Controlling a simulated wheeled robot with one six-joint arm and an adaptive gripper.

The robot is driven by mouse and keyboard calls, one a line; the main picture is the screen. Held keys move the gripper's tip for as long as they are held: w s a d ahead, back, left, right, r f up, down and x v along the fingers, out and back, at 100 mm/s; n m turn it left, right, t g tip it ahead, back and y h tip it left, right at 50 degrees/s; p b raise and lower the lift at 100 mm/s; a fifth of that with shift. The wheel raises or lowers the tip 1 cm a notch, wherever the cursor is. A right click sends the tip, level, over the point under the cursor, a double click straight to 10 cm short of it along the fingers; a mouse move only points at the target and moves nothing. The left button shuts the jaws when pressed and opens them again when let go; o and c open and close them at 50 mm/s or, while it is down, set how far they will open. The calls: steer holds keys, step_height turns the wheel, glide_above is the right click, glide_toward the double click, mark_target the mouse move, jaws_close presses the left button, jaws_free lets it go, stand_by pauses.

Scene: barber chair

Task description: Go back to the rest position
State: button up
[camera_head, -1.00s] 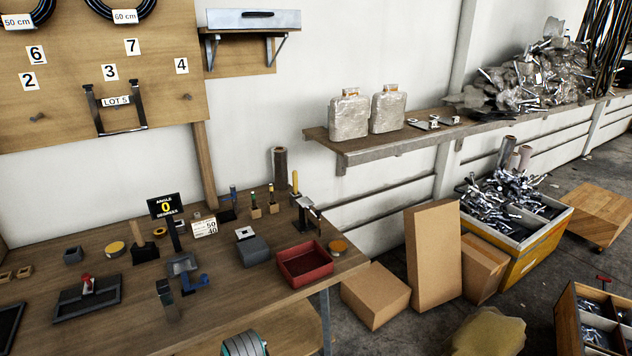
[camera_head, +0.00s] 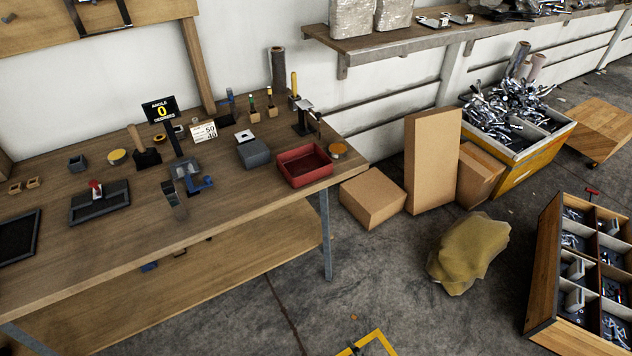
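No part of my arm or gripper shows in this head view, so I cannot see whether the gripper is open or shut. The wooden workbench (camera_head: 110,240) fills the left side. On it stand an angle display reading 0 degrees (camera_head: 160,110), a grey and blue fixture (camera_head: 187,178), a red tray (camera_head: 304,166) and a grey block (camera_head: 253,153). A black tray with a red-handled tool (camera_head: 99,201) lies at the left.
Cardboard boxes (camera_head: 432,160) stand right of the bench leg (camera_head: 326,235). A yellowish sack (camera_head: 468,255) lies on the floor. A compartmented wooden crate (camera_head: 542,270) is at the right, a yellow bin of metal parts (camera_head: 522,171) behind. Concrete floor (camera_head: 375,290) between bench and crate is mostly clear.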

steer(key=s+d+r+m+t+h, duration=0.1)
steer(key=s+d+r+m+t, duration=0.1)
steer(key=s+d+r, duration=0.4)
steer(key=s+d+r+m+t+h, duration=0.15)
steer(key=s+r, duration=0.25)
steer(key=s, duration=0.5)
steer(key=s+d+r+m+t, duration=0.1)
steer(key=s+r, duration=0.3)
steer(key=r, duration=0.4)
steer(key=s+d+r+m+t, duration=0.1)
steer(key=s+d+r+m, duration=0.1)
steer(key=r, duration=0.6)
steer(key=s+m, duration=0.1)
steer(key=s, duration=0.1)
steer(key=shift+s+d+m+h, duration=0.3)
steer(key=shift+d+m+h, duration=0.05)
steer(key=shift+d, duration=0.05)
